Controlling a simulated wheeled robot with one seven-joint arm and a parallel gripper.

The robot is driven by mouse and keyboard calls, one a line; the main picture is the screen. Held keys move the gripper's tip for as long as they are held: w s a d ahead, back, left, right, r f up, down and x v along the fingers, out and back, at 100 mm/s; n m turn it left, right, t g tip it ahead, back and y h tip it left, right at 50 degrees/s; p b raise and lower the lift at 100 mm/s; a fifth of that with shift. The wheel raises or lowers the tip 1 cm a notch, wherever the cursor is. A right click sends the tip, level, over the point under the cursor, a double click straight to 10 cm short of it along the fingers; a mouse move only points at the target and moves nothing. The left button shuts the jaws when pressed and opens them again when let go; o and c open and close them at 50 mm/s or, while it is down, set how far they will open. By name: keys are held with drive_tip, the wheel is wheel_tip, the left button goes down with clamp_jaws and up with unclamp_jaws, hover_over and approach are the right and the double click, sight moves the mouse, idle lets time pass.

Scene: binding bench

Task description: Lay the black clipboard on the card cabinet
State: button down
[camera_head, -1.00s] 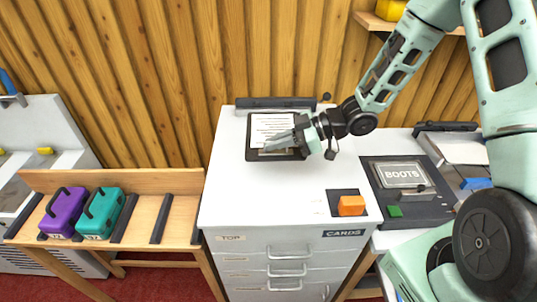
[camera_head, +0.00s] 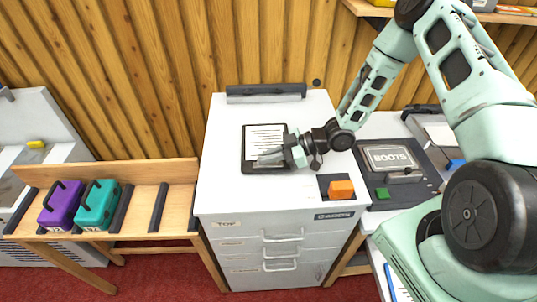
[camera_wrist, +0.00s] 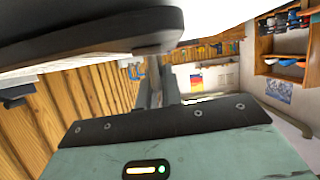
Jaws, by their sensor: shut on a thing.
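The black clipboard (camera_head: 262,137) with white paper on its face is over the white top of the card cabinet (camera_head: 225,185), left of its middle, face up. My gripper (camera_head: 271,157) is shut on its lower right part. In the wrist view the clipboard's dark edge (camera_wrist: 95,35) fills the upper left, with my gripper's fingers (camera_wrist: 156,82) reaching to it. The clipboard looks flat in the head view. I cannot tell whether it touches the cabinet top or hangs just above it.
A dark holder (camera_head: 266,93) lies along the cabinet's back edge. An orange block (camera_head: 341,189) sits on a dark patch at its front right. A BOOTS plate (camera_head: 391,157) is on the right bench. Purple (camera_head: 61,204) and teal (camera_head: 99,205) boxes stand on the left rack.

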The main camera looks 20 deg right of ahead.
drive_tip(key=shift+f+b, duration=0.5)
drive_tip(key=shift+f, duration=0.05)
drive_tip(key=c, duration=1.6)
unclamp_jaws()
drive_tip(key=shift+o, duration=0.2)
